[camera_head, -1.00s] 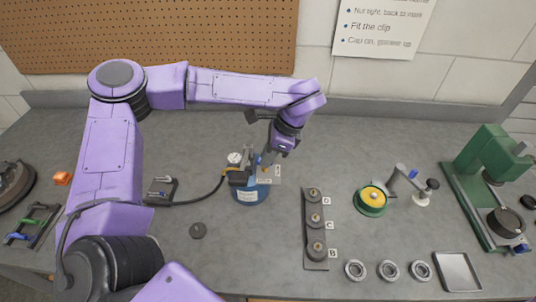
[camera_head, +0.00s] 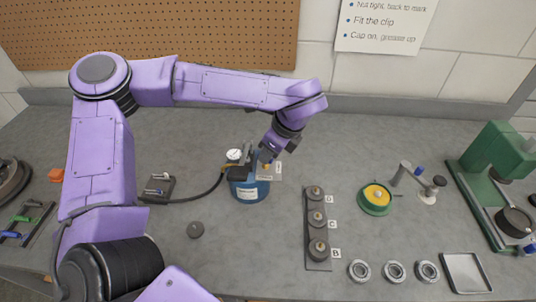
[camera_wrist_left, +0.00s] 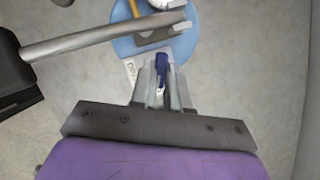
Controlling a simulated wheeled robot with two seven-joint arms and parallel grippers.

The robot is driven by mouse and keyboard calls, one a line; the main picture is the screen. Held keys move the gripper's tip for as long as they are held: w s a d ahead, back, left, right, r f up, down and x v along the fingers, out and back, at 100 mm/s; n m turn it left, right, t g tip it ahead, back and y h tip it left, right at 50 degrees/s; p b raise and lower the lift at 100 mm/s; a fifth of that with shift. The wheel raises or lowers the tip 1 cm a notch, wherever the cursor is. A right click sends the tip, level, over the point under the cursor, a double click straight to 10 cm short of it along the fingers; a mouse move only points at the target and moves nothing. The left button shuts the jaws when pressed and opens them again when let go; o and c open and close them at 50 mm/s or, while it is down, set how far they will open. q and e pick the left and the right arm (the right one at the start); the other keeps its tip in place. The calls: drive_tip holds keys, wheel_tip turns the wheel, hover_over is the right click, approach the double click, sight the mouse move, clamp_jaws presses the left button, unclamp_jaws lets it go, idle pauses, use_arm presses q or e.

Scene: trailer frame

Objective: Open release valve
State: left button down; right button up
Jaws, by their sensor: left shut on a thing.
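A blue canister (camera_head: 249,194) with a white label stands on the grey bench. It carries a round white gauge (camera_head: 234,155), a brass fitting and a pale tag (camera_head: 268,173). My left gripper (camera_head: 266,158) reaches down over the canister's top from the upper right. In the left wrist view the left gripper (camera_wrist_left: 161,80) is shut on a small blue lever (camera_wrist_left: 161,63) at the edge of the blue canister top (camera_wrist_left: 126,46). The fingers hide most of the lever. My right gripper is not in view.
A grey rod (camera_wrist_left: 100,36) crosses close beside the fingers. A rack with letter labels (camera_head: 317,225) stands right of the canister. Bench behind the canister is clear.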

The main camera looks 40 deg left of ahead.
use_arm(q)
drive_tip(key=m, duration=0.1)
drive_tip(key=m+t+b, duration=0.1)
drive_tip(key=m, duration=0.1)
drive_tip(key=shift+s+f, duration=0.2)
drive_tip(key=m+t, duration=0.1)
drive_tip(key=m, duration=0.2)
drive_tip(key=shift+s+m+b, duration=0.15)
drive_tip(key=shift+m+b, duration=0.15)
drive_tip(key=m+t+h, duration=0.1)
drive_tip(key=m, duration=0.1)
drive_tip(key=shift+s+r+m, duration=0.1)
drive_tip(key=shift+m, duration=0.2)
drive_tip(key=shift+s+a+m+t+h+p, duration=0.1)
drive_tip(key=shift+m+t+h+p, duration=0.2)
drive_tip(key=shift+m, duration=0.55)
drive_tip(key=shift+a+m+t+h+p, duration=0.1)
drive_tip(key=shift+m+t+h+p, duration=0.2)
drive_tip(key=shift+m, duration=0.55)
drive_tip(key=c, duration=1.1)
unclamp_jaws()
drive_tip(key=shift+r, duration=0.1)
